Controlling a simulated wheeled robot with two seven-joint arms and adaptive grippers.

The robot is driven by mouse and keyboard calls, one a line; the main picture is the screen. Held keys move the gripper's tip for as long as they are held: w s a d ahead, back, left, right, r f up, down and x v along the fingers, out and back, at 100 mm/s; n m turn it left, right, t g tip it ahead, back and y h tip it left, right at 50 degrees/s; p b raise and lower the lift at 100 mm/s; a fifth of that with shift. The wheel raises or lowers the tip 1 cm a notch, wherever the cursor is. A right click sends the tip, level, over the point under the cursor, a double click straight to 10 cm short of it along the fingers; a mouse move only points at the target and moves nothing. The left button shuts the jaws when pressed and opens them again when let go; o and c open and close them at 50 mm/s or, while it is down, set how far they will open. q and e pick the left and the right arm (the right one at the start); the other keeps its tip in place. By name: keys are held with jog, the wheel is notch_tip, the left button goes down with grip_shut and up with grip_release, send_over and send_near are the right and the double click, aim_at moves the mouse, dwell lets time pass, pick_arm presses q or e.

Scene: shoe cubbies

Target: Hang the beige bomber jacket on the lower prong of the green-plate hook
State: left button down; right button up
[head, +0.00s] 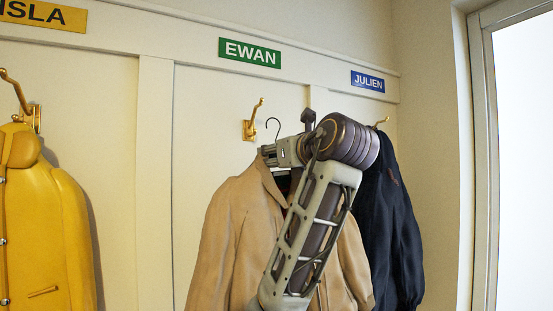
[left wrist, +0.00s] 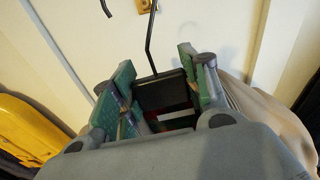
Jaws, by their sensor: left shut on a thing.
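The beige bomber jacket (head: 228,240) hangs upright on a hanger. The thin dark wire hook of the hanger (head: 279,124) sticks up above the collar. My left gripper (head: 270,153) is shut on the hanger's dark neck block (left wrist: 160,92), just over the collar. The green EWAN plate (head: 250,52) is on the rail above. The brass hook (head: 250,129) under it is bare, and its base also shows in the left wrist view (left wrist: 148,5). The wire hook is right of the brass hook and looks apart from it; depth is hard to tell. My right gripper is out of view.
A yellow jacket (head: 45,230) hangs at the left from a brass hook under the yellow ISLA plate (head: 42,14). A navy jacket (head: 398,230) hangs close on the right under the blue JULIEN plate (head: 367,82). Bare wall panel lies left of the beige jacket.

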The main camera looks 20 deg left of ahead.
pick_arm(q)
jog(key=shift+w+a, duration=0.25)
jog(key=shift+a, duration=0.05)
jog(key=shift+x, duration=5.5)
jog(key=shift+w+a+f, duration=0.2)
jog(key=shift+w+a, duration=0.05)
jog(key=shift+a, duration=0.15)
jog(key=shift+f, duration=0.2)
jog(key=shift+w, duration=0.1)
